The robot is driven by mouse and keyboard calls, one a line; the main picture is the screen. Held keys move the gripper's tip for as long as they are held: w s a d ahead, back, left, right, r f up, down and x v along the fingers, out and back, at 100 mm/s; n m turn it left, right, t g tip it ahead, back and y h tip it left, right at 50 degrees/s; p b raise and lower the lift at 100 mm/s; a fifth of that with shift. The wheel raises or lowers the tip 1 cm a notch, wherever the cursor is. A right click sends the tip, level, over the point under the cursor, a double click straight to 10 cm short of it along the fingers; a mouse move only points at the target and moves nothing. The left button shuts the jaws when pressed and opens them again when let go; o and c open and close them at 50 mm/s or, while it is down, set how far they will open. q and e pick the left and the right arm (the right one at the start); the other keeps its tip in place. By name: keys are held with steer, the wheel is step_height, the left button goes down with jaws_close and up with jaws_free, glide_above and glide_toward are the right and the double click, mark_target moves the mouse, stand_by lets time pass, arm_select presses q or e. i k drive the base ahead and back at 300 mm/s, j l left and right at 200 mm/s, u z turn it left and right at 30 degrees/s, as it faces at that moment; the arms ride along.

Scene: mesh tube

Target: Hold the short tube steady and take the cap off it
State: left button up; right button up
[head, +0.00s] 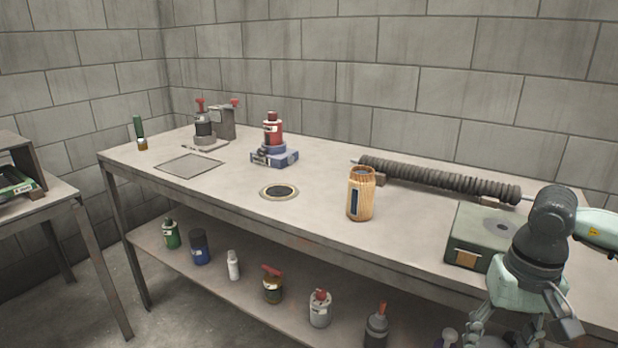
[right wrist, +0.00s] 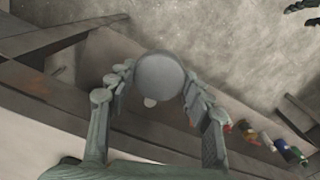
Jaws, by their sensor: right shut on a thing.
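My right gripper (head: 510,325) is at the lower right of the head view, in front of the bench edge; its lower part is cut off by the frame. In the right wrist view my right gripper (right wrist: 158,98) has its two jointed fingers closed on either side of a round grey thing (right wrist: 160,76), seen end-on. I cannot tell whether this is the short tube's end or its cap, nor whether the two are joined. No other short tube is clearly identifiable.
The bench (head: 320,225) holds a striped tan canister (head: 361,193), a long ribbed roll (head: 440,180), a green-grey box (head: 480,235), a red-topped bottle on a blue base (head: 273,140) and a round inset (head: 279,192). Several bottles stand on the lower shelf (head: 200,280). The bench's front middle is clear.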

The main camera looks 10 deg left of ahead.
mark_target(361, 180)
steer(key=k+j+z, duration=0.1)
steer(key=j, duration=0.25)
steer(key=k+j+z, duration=0.1)
steer(key=j, duration=0.3)
steer(key=k+j+z, duration=0.2)
steer(key=k+j, duration=0.15)
steer(key=j, duration=0.3)
steer(key=k+j+z, duration=0.1)
steer(key=j, duration=0.25)
